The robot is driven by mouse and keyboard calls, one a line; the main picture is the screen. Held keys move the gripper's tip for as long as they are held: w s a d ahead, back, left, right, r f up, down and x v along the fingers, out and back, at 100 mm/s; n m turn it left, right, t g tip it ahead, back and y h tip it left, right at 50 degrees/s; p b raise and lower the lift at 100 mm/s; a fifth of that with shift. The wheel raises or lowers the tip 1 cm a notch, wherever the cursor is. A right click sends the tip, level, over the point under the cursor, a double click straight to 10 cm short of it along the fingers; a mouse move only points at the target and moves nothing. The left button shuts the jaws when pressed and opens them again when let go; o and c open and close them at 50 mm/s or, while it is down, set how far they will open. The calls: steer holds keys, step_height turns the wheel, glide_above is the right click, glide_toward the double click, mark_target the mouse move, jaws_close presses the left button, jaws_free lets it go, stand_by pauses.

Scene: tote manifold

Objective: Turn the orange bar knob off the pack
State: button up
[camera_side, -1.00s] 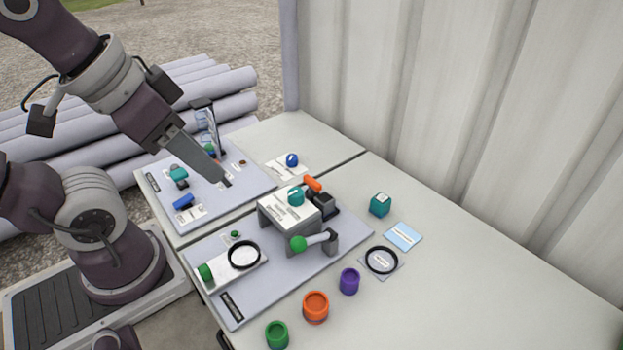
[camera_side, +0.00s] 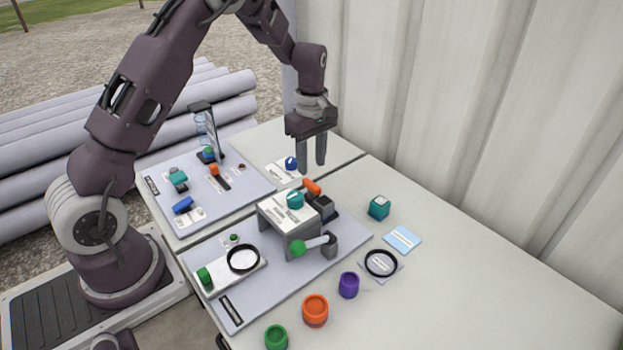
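The orange bar knob (camera_side: 313,187) lies at the top of a small black block (camera_side: 326,207), just behind the grey stand with a teal knob. Part of the block is hidden by the stand. My gripper (camera_side: 312,168) points straight down above and slightly behind the orange knob. Its two fingers are apart with nothing between them, and they do not appear to touch the knob.
A blue knob (camera_side: 291,163) on a white plate is left of my fingers. A teal cube (camera_side: 379,207) stands right; the table's far right is clear.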

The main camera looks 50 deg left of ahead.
mark_target(312, 183)
step_height(312, 183, down, 6)
steer(key=shift+r, duration=0.1)
jaws_close()
